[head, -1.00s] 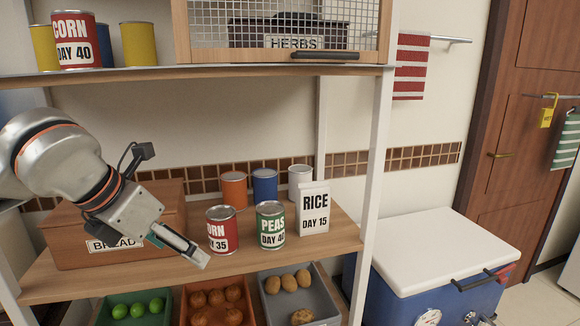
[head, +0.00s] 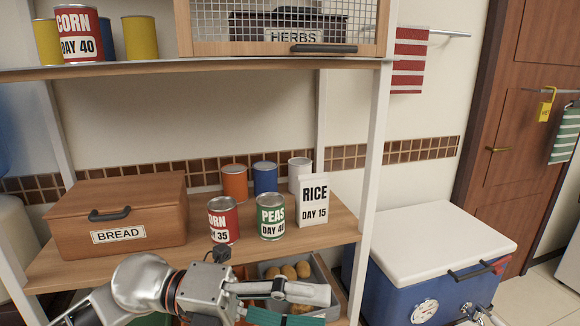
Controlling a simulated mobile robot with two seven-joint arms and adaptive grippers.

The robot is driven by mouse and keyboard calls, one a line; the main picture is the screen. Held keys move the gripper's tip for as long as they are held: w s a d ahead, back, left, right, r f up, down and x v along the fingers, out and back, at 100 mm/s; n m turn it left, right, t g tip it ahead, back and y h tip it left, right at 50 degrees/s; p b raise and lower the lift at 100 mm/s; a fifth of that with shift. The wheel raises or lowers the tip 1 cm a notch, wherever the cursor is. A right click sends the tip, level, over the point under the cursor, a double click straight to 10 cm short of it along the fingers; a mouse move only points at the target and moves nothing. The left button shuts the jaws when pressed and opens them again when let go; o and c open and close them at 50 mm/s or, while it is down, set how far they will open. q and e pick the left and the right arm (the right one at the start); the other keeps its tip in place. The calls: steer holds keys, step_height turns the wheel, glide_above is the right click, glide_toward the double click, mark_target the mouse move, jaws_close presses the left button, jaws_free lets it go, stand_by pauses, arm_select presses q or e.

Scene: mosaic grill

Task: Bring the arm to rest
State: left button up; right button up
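My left arm reaches in from the lower left of the head view. Its gripper (head: 318,305) points right, low in front of the middle shelf's edge and over the bins. The lower finger is partly cut off by the picture's bottom edge. My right gripper is not in view.
The middle shelf holds a bread box (head: 120,217), a corn can (head: 223,222), a peas can (head: 270,218), a rice carton (head: 313,200) and several plain cans. Bins below are partly hidden by my arm. A blue cooler (head: 400,280) stands right.

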arm_select(q)
steer(key=w+a+f+n+t+y, duration=0.1)
steer(key=w+a+f+n+t, duration=0.4)
steer(key=n+t, duration=0.5)
steer(key=w+a+f+n+t, duration=0.35)
steer(key=w+n+t, duration=0.35)
steer(key=n, duration=0.5)
steer(key=a+f+n+t+y, duration=0.35)
steer(key=f+n+y, duration=0.25)
steer(key=f, duration=0.4)
steer(key=s+a+f+n+g+y, duration=0.2)
steer(key=s+f, duration=0.3)
steer(key=f, duration=0.4)
steer(key=s+a+f+n+g+y, duration=0.3)
steer(key=s+a+f+n, duration=0.1)
steer(key=f, duration=0.5)
steer(key=s+a+f+n+g+y, duration=0.2)
steer(key=s+a+f+n+y, duration=0.1)
steer(key=s+f, duration=0.4)
step_height(320, 180, down, 3)
steer(key=shift+s+a+f, duration=0.1)
steer(key=shift+s+a, duration=0.2)
steer(key=shift+a, duration=0.6)
